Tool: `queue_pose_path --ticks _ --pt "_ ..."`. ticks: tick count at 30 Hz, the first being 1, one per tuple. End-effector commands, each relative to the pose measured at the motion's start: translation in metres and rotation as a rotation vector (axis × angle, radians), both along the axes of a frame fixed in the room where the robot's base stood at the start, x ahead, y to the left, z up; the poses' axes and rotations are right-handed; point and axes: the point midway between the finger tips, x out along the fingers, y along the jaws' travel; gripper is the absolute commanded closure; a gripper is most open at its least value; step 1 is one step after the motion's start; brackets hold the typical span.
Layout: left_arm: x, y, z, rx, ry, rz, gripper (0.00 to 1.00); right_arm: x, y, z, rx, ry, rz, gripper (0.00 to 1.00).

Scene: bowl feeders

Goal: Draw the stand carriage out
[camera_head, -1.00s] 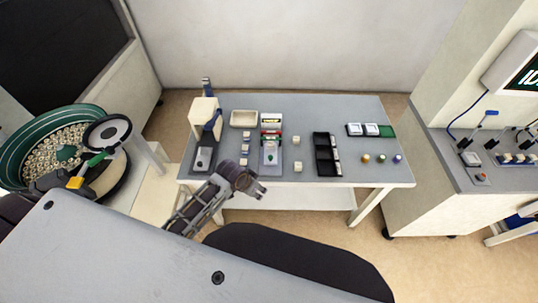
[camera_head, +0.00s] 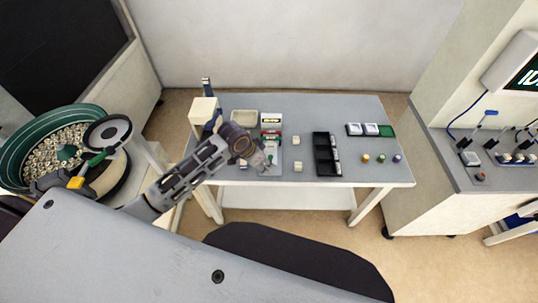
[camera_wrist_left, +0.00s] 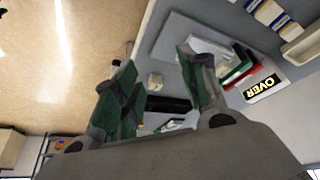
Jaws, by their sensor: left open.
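A small stand with a grey base plate (camera_head: 273,143), green and red strips and a label stands near the table's middle. In the left wrist view, its grey plate (camera_wrist_left: 172,38), a pale block (camera_wrist_left: 208,47) and a label reading "OVER" (camera_wrist_left: 262,88) show. I cannot tell for certain which part is the carriage. My left gripper (camera_head: 268,166) is over the stand's front end. The gripper hides part of the stand's front. My right gripper is not in view.
A cream block-topped device (camera_head: 203,108) stands left of the stand and a cream tray (camera_head: 244,117) behind. Small cream blocks (camera_head: 298,167) and a black tray (camera_head: 322,155) lie to the right. A green bowl feeder (camera_head: 40,125) is at the left.

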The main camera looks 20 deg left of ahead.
Motion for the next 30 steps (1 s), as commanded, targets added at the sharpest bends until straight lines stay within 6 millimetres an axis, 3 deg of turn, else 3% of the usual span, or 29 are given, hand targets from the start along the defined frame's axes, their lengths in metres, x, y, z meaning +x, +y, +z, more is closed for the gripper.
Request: queue_pose_path --ticks 9,15,30 --pt "0.034 0.021 0.037 0.025 -0.003 -0.067 0.58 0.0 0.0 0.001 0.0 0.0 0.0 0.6" --pt "0.045 0.033 0.054 0.033 0.003 -0.087 0.58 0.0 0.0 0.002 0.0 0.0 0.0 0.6" --pt "0.048 0.036 0.058 0.035 0.007 -0.093 0.58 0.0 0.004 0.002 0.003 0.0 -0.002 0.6"
